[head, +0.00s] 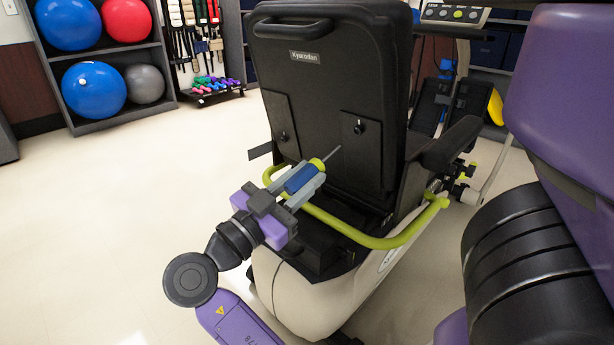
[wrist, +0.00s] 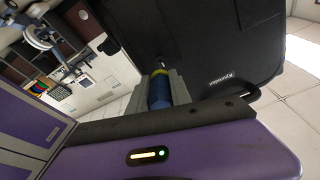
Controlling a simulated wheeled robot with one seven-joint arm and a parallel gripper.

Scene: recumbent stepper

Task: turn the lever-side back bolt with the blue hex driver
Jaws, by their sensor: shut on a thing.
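My gripper (head: 298,183) is shut on the blue hex driver (head: 304,177), which has a yellow-green collar and a thin grey shaft. The shaft points up and right toward the black seat back (head: 320,85), and its tip looks apart from both bolts. One dark back bolt (head: 358,128) sits on the right panel, above and right of the tip. Another back bolt (head: 284,135) sits on the left panel. A flat dark lever-like piece (head: 260,151) sticks out at the left. In the wrist view the driver (wrist: 159,92) stands between the fingers; I cannot make out a bolt there.
A yellow-green bar (head: 375,240) curves around behind the seat, close beneath my gripper. The cream base (head: 290,290) is below, and an armrest (head: 452,143) is at the right. A ball rack (head: 60,110) stands far left. The floor at left is clear.

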